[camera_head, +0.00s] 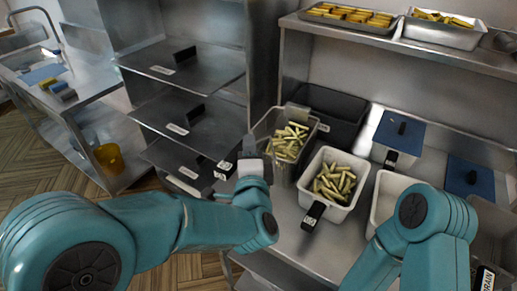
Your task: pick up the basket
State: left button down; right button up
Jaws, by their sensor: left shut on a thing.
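The basket (305,146) is a see-through, wire-like container with yellow fries in it, at the centre of the view.
A white container (343,208) of fries stands right of the basket, with a dark bin (335,103) behind. Blue lids (399,131) lie farther right. A metal shelf rack (185,66) stands close on the left. An upper shelf (440,58) holds food trays.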

pick_arm(q)
notch_tip(320, 180, up, 20)
jog(key=p, duration=0.2)
jog(key=shift+p, duration=0.35)
